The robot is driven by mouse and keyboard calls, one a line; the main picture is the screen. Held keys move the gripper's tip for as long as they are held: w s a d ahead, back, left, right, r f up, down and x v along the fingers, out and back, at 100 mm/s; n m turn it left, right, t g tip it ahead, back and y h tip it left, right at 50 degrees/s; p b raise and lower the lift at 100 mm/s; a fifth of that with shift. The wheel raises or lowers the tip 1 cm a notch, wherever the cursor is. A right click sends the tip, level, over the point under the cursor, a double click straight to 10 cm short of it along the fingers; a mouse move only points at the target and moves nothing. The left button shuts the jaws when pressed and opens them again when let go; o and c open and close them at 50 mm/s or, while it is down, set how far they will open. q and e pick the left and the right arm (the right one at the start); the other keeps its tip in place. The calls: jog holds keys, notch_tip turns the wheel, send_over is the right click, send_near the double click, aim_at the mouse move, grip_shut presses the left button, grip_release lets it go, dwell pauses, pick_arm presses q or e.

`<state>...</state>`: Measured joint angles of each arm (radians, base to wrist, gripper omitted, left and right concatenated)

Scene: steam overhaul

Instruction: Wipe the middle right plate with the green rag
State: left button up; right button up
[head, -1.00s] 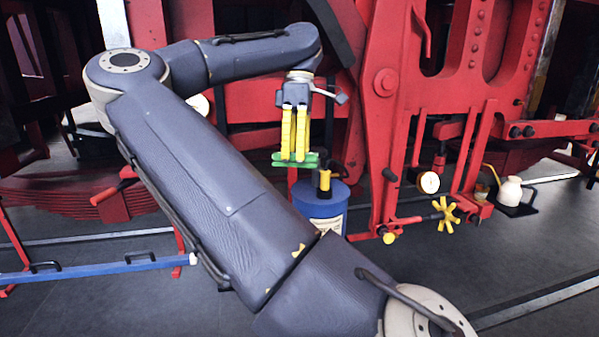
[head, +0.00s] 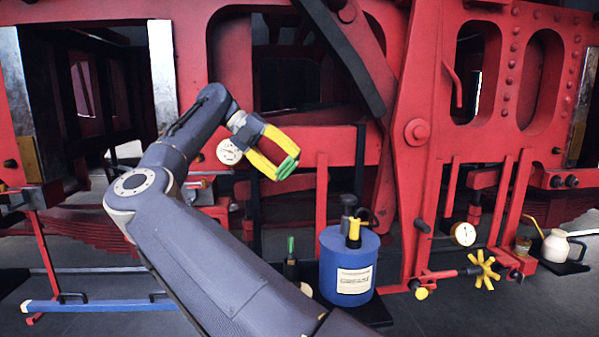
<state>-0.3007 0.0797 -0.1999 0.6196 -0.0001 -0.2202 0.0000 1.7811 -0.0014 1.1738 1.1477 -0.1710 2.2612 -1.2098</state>
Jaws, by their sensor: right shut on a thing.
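My right gripper (head: 276,160) has yellow fingers and is shut on the green rag (head: 288,168), of which only a small piece shows at the fingertips. It is in front of the red frame, beside a white round gauge (head: 229,152). Bright steel plates stand upright on the red frame: one at the far left (head: 13,105), one left of the middle (head: 162,70) and one at the far right (head: 583,125). I cannot tell which one is the middle right plate. The rag appears apart from all of them. My left gripper is not in view.
A blue can (head: 348,275) with a yellow and black pump stands below the gripper, with a small dark bottle (head: 291,268) beside it. A second gauge (head: 463,234), a yellow handwheel (head: 484,269) and a white oil can (head: 556,246) are at the right. A blue bar (head: 95,305) lies low left.

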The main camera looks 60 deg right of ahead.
jog(key=w+a+n+t+h, duration=0.3)
jog(key=w+n+t+h, duration=0.75)
jog(key=w, duration=0.75)
jog(key=w+a+f+n+t, duration=0.5)
jog(key=w+a, duration=0.1)
jog(key=w, duration=0.3)
jog(key=w+a+f+n+t, duration=0.5)
jog(key=w, duration=0.4)
jog(key=shift+y, duration=0.35)
jog(key=shift+x, duration=2.8)
jog(key=shift+x, duration=0.95)
jog(key=shift+r, duration=0.2)
notch_tip(320, 180, up, 8)
